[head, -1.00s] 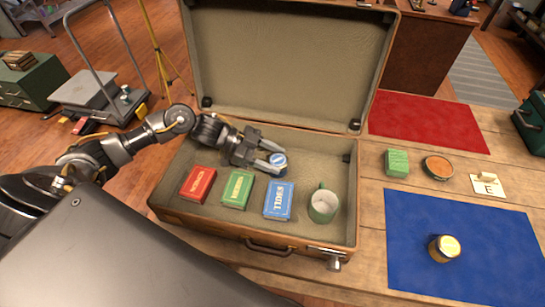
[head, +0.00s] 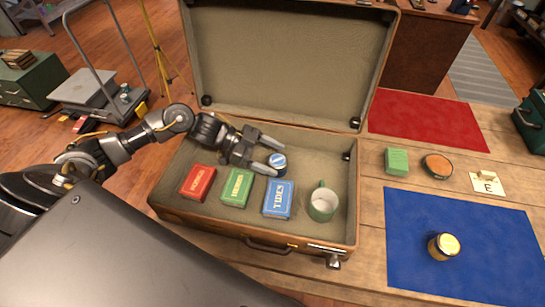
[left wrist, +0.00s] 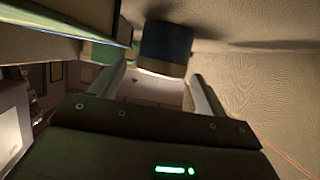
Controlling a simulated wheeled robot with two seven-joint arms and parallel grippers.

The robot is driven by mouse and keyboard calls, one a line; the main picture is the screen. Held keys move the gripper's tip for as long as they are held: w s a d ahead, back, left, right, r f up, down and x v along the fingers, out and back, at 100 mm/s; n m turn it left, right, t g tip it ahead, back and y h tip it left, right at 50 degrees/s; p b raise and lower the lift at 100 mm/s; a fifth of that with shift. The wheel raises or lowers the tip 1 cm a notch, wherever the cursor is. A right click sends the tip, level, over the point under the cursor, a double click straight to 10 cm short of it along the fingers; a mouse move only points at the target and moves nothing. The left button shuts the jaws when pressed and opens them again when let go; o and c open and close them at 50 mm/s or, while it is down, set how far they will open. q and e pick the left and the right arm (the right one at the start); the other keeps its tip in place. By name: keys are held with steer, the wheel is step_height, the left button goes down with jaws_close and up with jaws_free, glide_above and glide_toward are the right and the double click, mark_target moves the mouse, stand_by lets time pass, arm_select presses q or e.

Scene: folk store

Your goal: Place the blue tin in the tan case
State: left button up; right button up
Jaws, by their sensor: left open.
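The blue tin (head: 278,161) has a blue and white top and stands on the floor of the open tan case (head: 335,222), behind the blue book. My left gripper (head: 272,157) is open inside the case, its two fingers pointing right at the tin. In the left wrist view the tin (left wrist: 165,48) shows as a dark blue cylinder just beyond the fingertips, roughly centred between the fingers (left wrist: 160,78). The tin looks free of the fingers. My right gripper is not in view.
In the case lie a red book (head: 198,183), a green book (head: 238,188), a blue book (head: 278,199) and a green mug (head: 322,204). Right of it are a red mat (head: 425,120), a blue mat (head: 450,220), a yellow-topped jar (head: 443,246), a green box (head: 397,161) and an orange-topped tin (head: 437,166).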

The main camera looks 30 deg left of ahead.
arm_select(q)
steer(key=b+v, duration=0.1)
steer(key=v, duration=0.4)
steer(key=shift+s+a, duration=0.1)
steer(key=shift+a, duration=0.2)
steer(key=shift+s+a+r, duration=0.15)
steer(key=shift+a+r, duration=0.25)
steer(key=shift+a, duration=0.2)
steer(key=shift+r, duration=0.15)
